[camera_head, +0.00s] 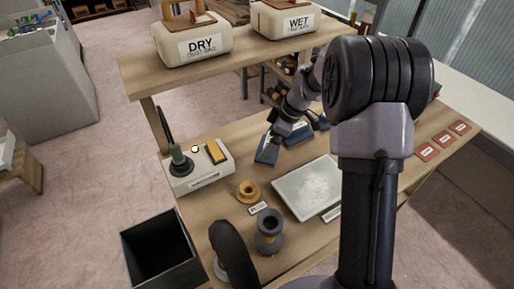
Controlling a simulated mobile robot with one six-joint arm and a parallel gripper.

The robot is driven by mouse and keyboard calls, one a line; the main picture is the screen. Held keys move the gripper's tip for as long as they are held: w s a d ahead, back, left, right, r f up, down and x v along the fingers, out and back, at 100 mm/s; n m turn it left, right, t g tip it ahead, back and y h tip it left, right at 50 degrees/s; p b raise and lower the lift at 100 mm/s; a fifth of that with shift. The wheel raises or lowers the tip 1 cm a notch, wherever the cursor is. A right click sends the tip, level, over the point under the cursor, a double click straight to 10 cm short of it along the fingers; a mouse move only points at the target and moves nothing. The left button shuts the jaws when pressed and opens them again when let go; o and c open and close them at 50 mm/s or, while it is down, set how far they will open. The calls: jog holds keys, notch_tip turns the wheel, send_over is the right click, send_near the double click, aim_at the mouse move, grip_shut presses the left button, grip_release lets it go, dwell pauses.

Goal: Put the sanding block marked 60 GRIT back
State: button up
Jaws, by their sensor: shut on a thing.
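My gripper (274,141) is at the middle of the workbench, below my arm, and is shut on a dark blue block (266,153). The block is tilted, with its lower edge close to the bench top; I cannot tell whether it touches. A small pale mark shows near its top, too small to read, so I cannot confirm 60 GRIT. More dark blue blocks (300,136) lie just to the right, partly behind my arm. Their markings are not readable either.
A pale tray (198,179) with a dark-handled tool and a yellow block stands left. A yellow ring (249,191), a dark spool (269,238) and a white slab (281,192) lie in front. Red-brown squares (443,139) lie right. DRY (177,47) and WET (267,22) bins stand on the shelf.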

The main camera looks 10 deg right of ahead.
jog(key=w+a, duration=0.2)
jog(key=w, duration=0.1)
jog(key=shift+a+f, duration=0.15)
jog(key=shift+f, duration=0.15)
jog(key=shift+w+a+f+b, duration=0.15)
jog(key=shift+f+b, duration=0.15)
jog(key=shift+b, duration=0.15)
jog(key=shift+f+b, duration=0.7)
jog(key=shift+f, duration=0.65)
jog(key=shift+f, duration=0.2)
jog(key=o, duration=1.3)
